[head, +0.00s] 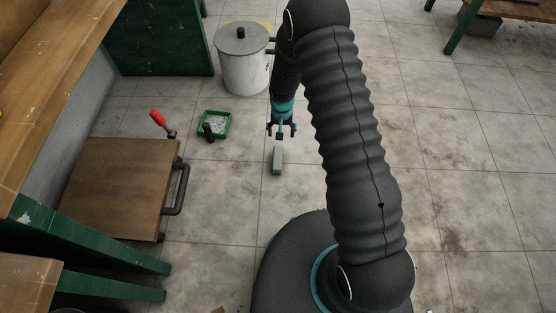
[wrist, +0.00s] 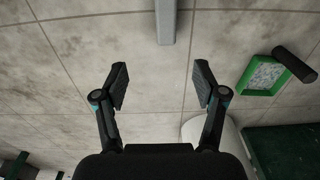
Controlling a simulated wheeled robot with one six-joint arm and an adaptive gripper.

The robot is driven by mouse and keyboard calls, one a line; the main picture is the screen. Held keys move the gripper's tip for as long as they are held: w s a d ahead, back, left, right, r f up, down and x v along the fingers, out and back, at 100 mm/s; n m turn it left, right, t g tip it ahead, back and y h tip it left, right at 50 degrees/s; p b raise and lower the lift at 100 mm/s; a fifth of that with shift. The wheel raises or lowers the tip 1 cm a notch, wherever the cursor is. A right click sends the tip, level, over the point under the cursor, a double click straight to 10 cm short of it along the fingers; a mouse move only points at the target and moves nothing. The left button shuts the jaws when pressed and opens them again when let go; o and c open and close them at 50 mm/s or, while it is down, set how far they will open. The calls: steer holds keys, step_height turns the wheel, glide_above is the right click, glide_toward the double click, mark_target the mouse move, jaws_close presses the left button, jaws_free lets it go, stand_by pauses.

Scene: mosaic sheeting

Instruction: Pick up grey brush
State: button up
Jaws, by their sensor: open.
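The grey brush (head: 277,160) is a small grey block-like piece lying on the tiled floor in the head view. In the wrist view it shows as a grey bar (wrist: 166,22) at the top middle, cut off by the frame's edge. My gripper (head: 281,134) is open and empty, appearing just above the brush in the head view. In the wrist view its two fingers (wrist: 161,85) are wide apart, with bare floor between them. The brush lies beyond the fingertips, roughly in line with the gap, and does not touch them.
A green tray (head: 228,125) with light pieces and a dark cylinder (head: 208,130) stands left of the brush. A white lidded drum (head: 243,75) is behind. A wooden board (head: 120,185) with a dark handle and a red-handled tool (head: 158,118) are at left. Floor at right is clear.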

mark_target(277, 157)
steer(key=f, duration=0.8)
steer(key=s+f, duration=0.1)
steer(key=f, duration=0.3)
steer(key=shift+a+f, duration=0.35)
steer(key=shift+f, duration=0.05)
steer(key=f, duration=0.4)
steer(key=shift+s+a+f, duration=0.15)
steer(key=shift+a, duration=0.2)
steer(key=shift+f, duration=0.6)
jaws_close()
steer(key=shift+r, duration=0.1)
